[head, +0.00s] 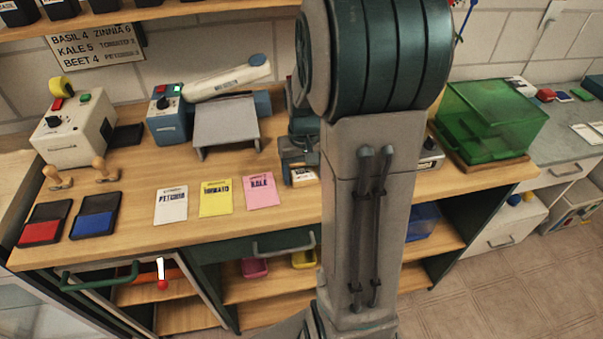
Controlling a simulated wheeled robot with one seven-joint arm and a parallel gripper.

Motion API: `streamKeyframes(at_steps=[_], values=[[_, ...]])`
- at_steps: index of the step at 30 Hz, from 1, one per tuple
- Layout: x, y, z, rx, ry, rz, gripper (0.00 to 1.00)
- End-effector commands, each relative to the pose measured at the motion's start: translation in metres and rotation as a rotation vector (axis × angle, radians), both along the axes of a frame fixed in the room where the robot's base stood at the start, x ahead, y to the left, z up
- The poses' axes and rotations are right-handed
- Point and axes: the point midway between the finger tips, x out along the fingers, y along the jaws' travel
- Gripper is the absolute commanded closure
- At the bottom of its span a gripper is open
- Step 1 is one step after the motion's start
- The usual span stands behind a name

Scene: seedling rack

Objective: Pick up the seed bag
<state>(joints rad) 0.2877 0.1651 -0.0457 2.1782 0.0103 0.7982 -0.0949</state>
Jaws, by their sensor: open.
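Three flat seed packets lie in a row on the wooden bench: a white one marked PETUNIA (171,204), a yellow one marked TOMATO (216,198) and a pink one marked KALE (262,190). A small pale piece with dark lettering (304,175) shows at the right end of this row, half hidden by my arm; I cannot tell if it is another bag. My gripper (299,162) is open, low over the bench beside or over this pale piece. My large arm link covers much of it, so contact cannot be told.
Two control boxes (75,135) (168,115) and a grey stand (226,125) are at the back. Red (42,232) and blue (95,224) pads lie at front left. A green bin (492,118) stands right. A drawer handle (284,245) juts out in front.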

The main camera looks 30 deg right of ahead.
Motion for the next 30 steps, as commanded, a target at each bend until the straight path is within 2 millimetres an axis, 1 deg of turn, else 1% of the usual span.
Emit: streamKeyframes(at_steps=[2, 3, 5, 6, 7, 16, 20, 23, 26, 27, 30], values=[[0.000, 0.000, 0.000, 0.000, 0.000, 0.000, 0.33], [0.000, 0.000, 0.000, 0.000, 0.000, 0.000, 0.35], [0.000, 0.000, 0.000, 0.000, 0.000, 0.000, 0.52], [0.000, 0.000, 0.000, 0.000, 0.000, 0.000, 0.63], [0.000, 0.000, 0.000, 0.000, 0.000, 0.000, 0.67], [0.000, 0.000, 0.001, 0.000, -0.001, 0.000, 0.67], [0.001, 0.000, 0.008, -0.001, -0.003, 0.000, 0.67], [0.001, 0.000, 0.019, -0.001, -0.005, 0.000, 0.67], [0.001, 0.000, 0.039, -0.003, -0.007, 0.000, 0.67], [-0.003, -0.001, 0.046, -0.001, -0.005, -0.001, 0.67], [-0.024, -0.005, 0.056, -0.001, -0.005, -0.003, 0.67]])
